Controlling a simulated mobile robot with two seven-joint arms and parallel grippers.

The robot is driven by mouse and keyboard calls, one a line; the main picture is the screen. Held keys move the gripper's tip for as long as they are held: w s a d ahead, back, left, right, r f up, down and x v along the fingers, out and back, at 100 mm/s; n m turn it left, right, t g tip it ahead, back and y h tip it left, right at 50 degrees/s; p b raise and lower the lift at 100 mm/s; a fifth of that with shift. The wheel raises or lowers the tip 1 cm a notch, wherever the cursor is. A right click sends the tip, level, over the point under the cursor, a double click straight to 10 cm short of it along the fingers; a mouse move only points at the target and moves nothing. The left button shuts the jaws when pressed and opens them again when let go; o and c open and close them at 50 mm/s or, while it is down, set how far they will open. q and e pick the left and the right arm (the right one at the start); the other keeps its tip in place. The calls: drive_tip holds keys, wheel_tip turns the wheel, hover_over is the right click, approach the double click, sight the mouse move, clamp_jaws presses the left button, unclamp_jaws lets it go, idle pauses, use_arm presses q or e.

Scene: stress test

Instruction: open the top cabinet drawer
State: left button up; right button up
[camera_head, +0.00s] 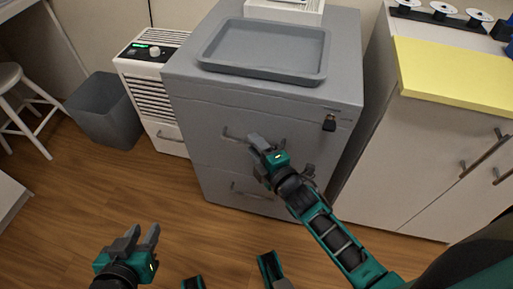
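A grey cabinet (215,98) with two drawers stands in the middle of the head view. The top drawer (200,120) looks closed, and its bar handle (235,134) is partly hidden by my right gripper. My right gripper (255,146) is in front of the top drawer, at the right end of that handle. I cannot tell whether it touches the handle or how far its fingers are apart. The lower drawer has a similar handle (250,194). My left gripper (143,234) is open and empty, low over the floor at the left, away from the cabinet.
A grey tray (265,72) lies on the cabinet top. A dark padlock-like item (329,122) hangs at the top drawer's upper right. A white unit (152,95) and a grey bin (103,112) stand left. A yellow-topped counter (455,72) stands right. Wooden floor in front is clear.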

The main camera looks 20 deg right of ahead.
drive_tip(key=shift+c, duration=0.4)
clamp_jaws()
